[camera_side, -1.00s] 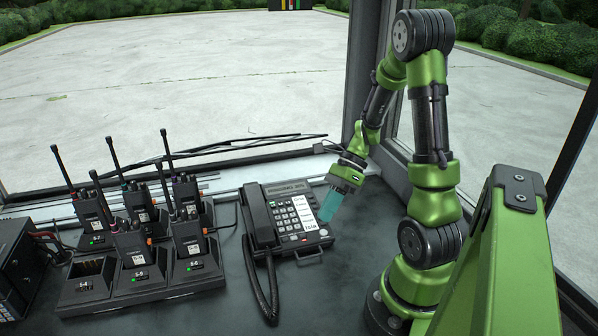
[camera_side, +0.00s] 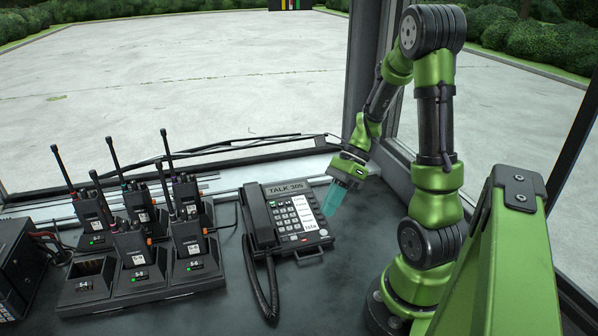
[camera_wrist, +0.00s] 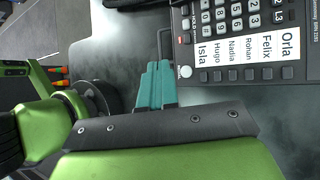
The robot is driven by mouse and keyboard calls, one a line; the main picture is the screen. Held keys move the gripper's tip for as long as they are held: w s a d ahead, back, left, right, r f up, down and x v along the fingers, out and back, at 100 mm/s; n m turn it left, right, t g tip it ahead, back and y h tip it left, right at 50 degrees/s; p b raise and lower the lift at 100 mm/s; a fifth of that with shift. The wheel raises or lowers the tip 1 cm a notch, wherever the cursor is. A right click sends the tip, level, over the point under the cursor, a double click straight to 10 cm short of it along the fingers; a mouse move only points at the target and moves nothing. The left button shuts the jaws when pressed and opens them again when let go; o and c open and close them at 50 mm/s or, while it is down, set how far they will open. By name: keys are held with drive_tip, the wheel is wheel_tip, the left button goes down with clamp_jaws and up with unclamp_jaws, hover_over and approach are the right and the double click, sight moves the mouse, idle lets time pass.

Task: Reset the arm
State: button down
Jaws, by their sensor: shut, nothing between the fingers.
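My green arm ends in my gripper (camera_side: 334,197), whose teal fingers are closed together and hold nothing. In the side view they hang just off the right edge of the black desk phone (camera_side: 290,214). The phone's handset (camera_side: 258,220) lies along its left side. The phone's display (camera_side: 286,188) reads "TALK 305". In the wrist view the closed teal fingers (camera_wrist: 155,85) are above the dark desk, beside the phone's name list (camera_wrist: 245,45), which shows names such as Isla, Hugo, Felix and Orla.
A black charger (camera_side: 140,285) with several handheld radios stands to the left; its front-left slot is empty. A coiled cord (camera_side: 262,290) hangs from the handset. A black box (camera_side: 15,270) is at far left. Window posts (camera_side: 360,80) stand behind the arm. The desk's front middle is clear.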

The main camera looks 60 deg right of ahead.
drive_tip(key=shift+s+n+h, duration=0.25)
drive_tip(key=shift+n+h, duration=0.15)
drive_tip(key=shift+n, duration=0.8)
drive_tip(key=w+a+r+n+t+h, duration=0.1)
drive_tip(key=a+r+n+t+h, duration=0.3)
drive_tip(key=a+r+n, duration=1.1)
drive_tip(key=n+t, duration=0.1)
drive_tip(key=n, duration=0.4)
drive_tip(key=shift+w+a+n+h, duration=0.25)
drive_tip(key=shift+w+n+h, duration=0.1)
drive_tip(key=shift+n+h, duration=0.05)
drive_tip(key=shift+r, duration=0.1)
idle(0.5)
